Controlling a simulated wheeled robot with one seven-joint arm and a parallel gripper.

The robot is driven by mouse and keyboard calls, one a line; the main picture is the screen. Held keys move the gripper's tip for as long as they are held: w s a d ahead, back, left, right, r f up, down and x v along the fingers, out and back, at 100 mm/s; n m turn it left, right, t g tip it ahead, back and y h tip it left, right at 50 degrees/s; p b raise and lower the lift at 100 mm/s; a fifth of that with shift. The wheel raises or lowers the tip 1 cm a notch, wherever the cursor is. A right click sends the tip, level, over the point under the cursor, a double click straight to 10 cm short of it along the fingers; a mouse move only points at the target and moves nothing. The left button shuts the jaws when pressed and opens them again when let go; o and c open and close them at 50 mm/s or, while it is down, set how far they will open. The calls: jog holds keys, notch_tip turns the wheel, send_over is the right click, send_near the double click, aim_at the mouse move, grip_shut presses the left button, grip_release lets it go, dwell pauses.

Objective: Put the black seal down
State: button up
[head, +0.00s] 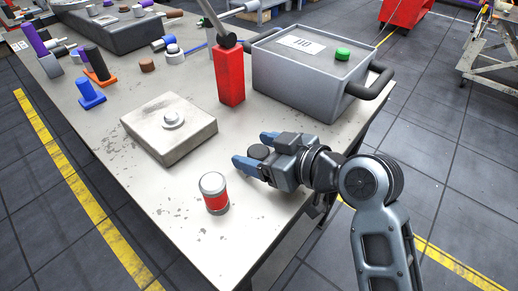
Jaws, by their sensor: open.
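The black seal (259,152) is a small dark round piece. It shows between the two blue fingers of my gripper (253,150). My gripper is open, low over the right part of the worn white table (255,215), and points to the left. The fingers stand on either side of the seal. Its lower part is hidden by the near finger, so I cannot tell whether it rests on the table.
A red-banded can (214,193) stands in front of the gripper. A square metal block (170,127) with a knob lies left. A red post (229,73) and a grey handled box (308,72) stand behind. Several coloured parts fill the far left.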

jog(key=shift+r, duration=0.4)
jog(key=v, duration=1.2)
jog(key=shift+r, duration=0.15)
jog(key=s+d+f+m+t+h, duration=0.4)
jog(key=s+d+f+m+h, duration=0.35)
jog(key=s+d+f, duration=0.35)
jog(key=s+d+r+m+t+h, duration=0.1)
jog(key=s+r, duration=0.1)
jog(key=s, duration=0.7)
jog(key=s+d+r+m+t+h, duration=0.1)
jog(key=s+d+r+m+h, duration=0.1)
jog(key=s, duration=0.8)
jog(key=shift+s+t, duration=0.25)
jog(key=shift+t, duration=0.05)
